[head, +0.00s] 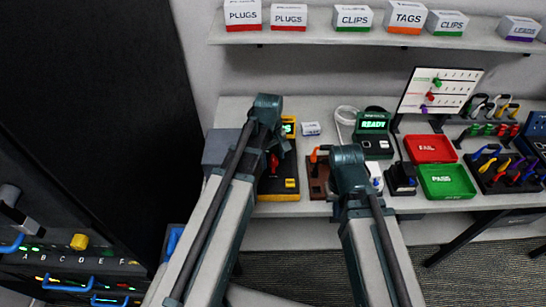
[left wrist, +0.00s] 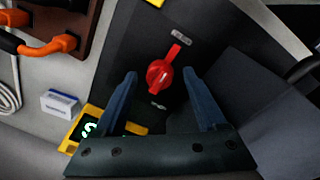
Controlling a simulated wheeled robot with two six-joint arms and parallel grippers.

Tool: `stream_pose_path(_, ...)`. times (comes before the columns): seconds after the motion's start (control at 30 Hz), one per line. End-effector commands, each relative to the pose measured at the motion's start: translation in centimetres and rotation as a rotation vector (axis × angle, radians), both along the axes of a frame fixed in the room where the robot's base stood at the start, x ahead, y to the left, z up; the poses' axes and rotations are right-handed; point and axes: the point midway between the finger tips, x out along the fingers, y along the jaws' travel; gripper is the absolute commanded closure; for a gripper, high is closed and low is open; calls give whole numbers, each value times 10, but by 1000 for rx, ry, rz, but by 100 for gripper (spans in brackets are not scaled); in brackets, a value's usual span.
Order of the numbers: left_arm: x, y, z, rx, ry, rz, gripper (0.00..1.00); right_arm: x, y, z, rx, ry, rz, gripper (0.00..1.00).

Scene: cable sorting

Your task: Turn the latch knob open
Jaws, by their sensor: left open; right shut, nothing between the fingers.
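The red latch knob (left wrist: 159,74) sits on a dark panel in the left wrist view. Its handle slants from lower left to upper right, between two small labels I cannot read. My left gripper (left wrist: 160,76) is open, one blue finger on each side of the knob, with gaps visible. In the head view a bit of the red knob (head: 274,163) shows beside my left arm. There my left gripper (head: 266,108) is seen from above and its fingers are hidden. My right gripper (head: 346,158) is over the bench to the right, shut, with its fingertips hard to see.
A brown block with an orange connector (head: 316,152) stands close to my right gripper. Behind is a green READY display (head: 373,123). A red FAIL tray (head: 431,149) and green PASS tray (head: 447,182) lie right. A small white box (head: 311,128) sits near the panel.

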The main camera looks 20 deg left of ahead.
Motion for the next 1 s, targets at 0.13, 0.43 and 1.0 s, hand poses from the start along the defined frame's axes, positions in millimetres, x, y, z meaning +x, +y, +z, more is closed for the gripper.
stream_pose_path(0.13, 0, 0, 12, 0, 0, 0, 27, 0, 0, 12, 0, 0, 0, 100)
stream_pose_path(0.43, -2, 2, 53, 0, 0, 0, 27, 0, 0, 53, 0, 0, 1, 100)
stream_pose_path(1.0, -6, 5, 132, 0, 0, 1, 27, 0, 0, 132, 2, 0, -6, 100)
